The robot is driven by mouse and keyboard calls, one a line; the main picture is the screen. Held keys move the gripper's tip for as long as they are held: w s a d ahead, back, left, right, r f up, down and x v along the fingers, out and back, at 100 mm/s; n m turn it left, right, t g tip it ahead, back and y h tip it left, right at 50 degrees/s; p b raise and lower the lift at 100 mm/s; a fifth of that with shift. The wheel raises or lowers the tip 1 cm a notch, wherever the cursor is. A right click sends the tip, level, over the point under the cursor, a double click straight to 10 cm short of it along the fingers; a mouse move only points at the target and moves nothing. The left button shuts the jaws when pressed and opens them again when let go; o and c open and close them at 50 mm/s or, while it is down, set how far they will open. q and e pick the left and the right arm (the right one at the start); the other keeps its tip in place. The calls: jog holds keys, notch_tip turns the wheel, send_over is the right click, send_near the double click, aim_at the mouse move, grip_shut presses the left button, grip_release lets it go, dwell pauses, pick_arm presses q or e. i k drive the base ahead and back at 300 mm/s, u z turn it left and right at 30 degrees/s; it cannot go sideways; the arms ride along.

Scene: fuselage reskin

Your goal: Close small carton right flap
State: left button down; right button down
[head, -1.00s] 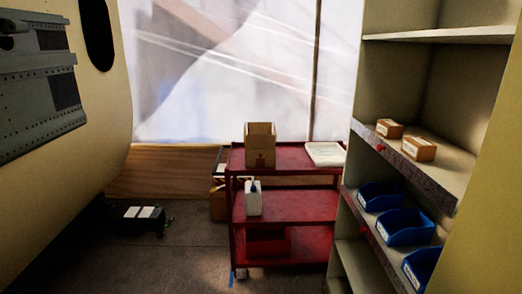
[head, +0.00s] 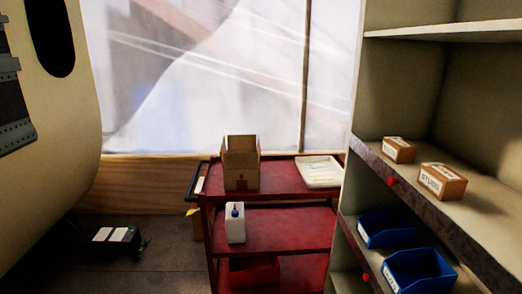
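A small open-topped cardboard carton (head: 241,172) stands upright on the top shelf of a red cart (head: 285,181), toward its left end. Its flaps stand up around the opening, and I cannot tell the right flap apart clearly. A small red mark shows on its front. Neither of my grippers is in the head view.
A white tray (head: 319,172) lies on the cart's top right. A white bottle (head: 235,226) stands on the middle shelf. The shelving at right holds two small boxes (head: 442,181) and blue bins (head: 420,271). A curved fuselage panel (head: 60,120) is at left. Floor left of the cart is partly clear.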

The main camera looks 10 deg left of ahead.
aim_at(243, 160)
jog(key=u, duration=0.65)
jog(key=i, duration=1.1)
jog(key=u, duration=0.9)
